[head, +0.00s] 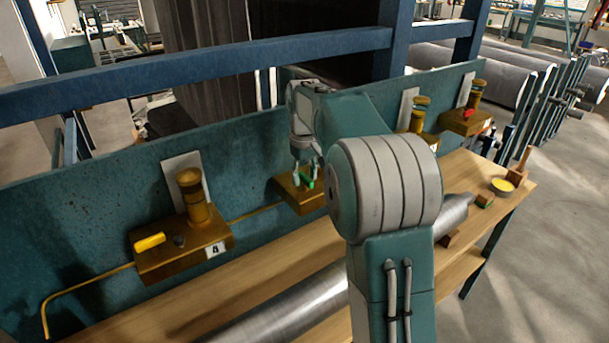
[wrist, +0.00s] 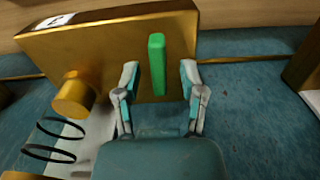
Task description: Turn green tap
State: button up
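The green tap (wrist: 157,62) is a flat green handle on the top face of a brass box (wrist: 110,50). In the head view the green tap (head: 308,180) shows only in part behind my gripper (head: 305,172), on the second brass box from the left. In the wrist view my gripper (wrist: 160,80) is open, with one fingertip on each side of the handle. A gap shows between the handle and each fingertip. I cannot tell how far down the fingers reach beside it. My arm hides part of this box in the head view.
A brass box with a yellow tap (head: 149,242) stands at the left, and one with a red tap (head: 467,114) at the far right. A steel roll (head: 290,305) lies along the wooden bench (head: 185,322). A blue beam (head: 200,70) crosses behind the teal panel (head: 90,215).

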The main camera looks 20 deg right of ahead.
aim_at(304, 176)
notch_tip(304, 176, up, 12)
dwell(0.6)
jog(key=shift+f, duration=0.1)
jog(key=s+a+r+t, duration=0.1)
jog(key=s+a, duration=0.2)
jog(key=s, duration=0.4)
jog(key=s+a+r+t, duration=0.1)
jog(key=s+a+t, duration=0.1)
jog(key=s+a, duration=0.35)
jog(key=s+a+f+t, duration=0.1)
jog(key=s+f, duration=0.5)
jog(key=s, duration=0.3)
jog(key=s+a+f+m+t, duration=0.1)
jog(key=s+f, duration=0.5)
jog(key=s, duration=0.3)
jog(key=shift+a+m+t, duration=0.3)
